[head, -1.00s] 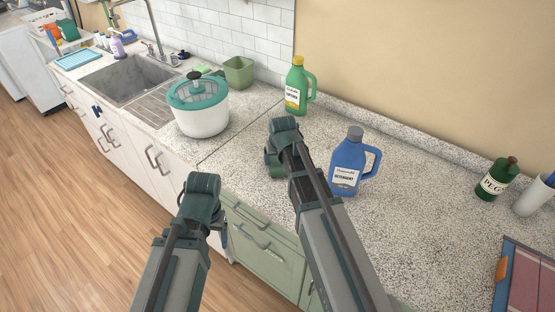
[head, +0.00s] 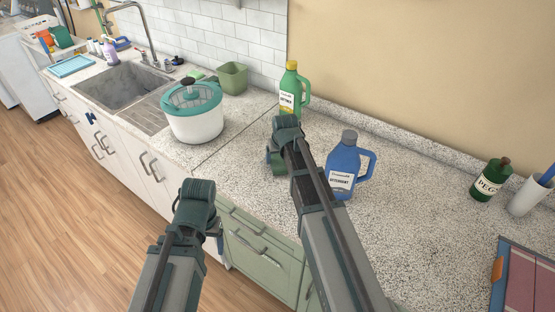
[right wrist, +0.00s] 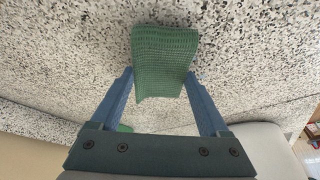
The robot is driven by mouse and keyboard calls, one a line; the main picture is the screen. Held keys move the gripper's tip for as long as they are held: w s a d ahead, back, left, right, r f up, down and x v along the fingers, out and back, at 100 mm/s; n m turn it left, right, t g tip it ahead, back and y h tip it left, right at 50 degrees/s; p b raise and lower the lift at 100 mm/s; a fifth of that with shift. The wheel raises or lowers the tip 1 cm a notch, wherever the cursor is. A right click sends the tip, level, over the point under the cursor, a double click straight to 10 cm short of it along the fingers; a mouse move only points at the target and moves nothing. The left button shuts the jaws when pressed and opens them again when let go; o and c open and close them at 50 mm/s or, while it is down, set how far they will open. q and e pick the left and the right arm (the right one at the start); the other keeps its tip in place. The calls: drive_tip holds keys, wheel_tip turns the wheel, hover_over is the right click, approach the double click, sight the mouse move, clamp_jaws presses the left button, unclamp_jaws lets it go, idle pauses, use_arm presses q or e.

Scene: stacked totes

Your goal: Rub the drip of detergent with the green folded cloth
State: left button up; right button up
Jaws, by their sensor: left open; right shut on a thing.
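The green folded cloth (right wrist: 165,60) is between the blue fingers of my right gripper (right wrist: 160,76) in the right wrist view, gripped and sticking out past the fingertips. It is over the speckled counter; I cannot tell whether it touches the surface. In the head view my right gripper (head: 276,160) is left of the blue detergent jug (head: 342,181), mostly hidden by its own wrist. No drip of detergent can be made out in either view. My left gripper (head: 217,234) is open, in front of the green cabinet, largely hidden behind its wrist.
A white and teal salad spinner (head: 196,124) is left, beside the sink (head: 122,86). A dark green bottle (head: 489,181) and a white cup (head: 528,196) stand right. The counter (head: 420,190) between is clear.

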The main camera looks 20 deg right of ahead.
sight(272, 166)
drive_tip(key=shift+w+d+f, duration=0.1)
drive_tip(key=shift+w+d, duration=0.85)
drive_tip(key=shift+d, duration=0.2)
drive_tip(key=shift+w+d, duration=0.25)
drive_tip(key=shift+d, duration=0.1)
drive_tip(key=shift+s+a+f, duration=0.1)
drive_tip(key=shift+s+a, duration=1.4)
drive_tip(key=shift+a, duration=0.25)
drive_tip(key=shift+s+a, duration=0.5)
drive_tip(key=shift+a, duration=0.2)
drive_tip(key=shift+s+a, duration=0.5)
drive_tip(key=shift+a, duration=0.15)
drive_tip(key=shift+w, duration=0.1)
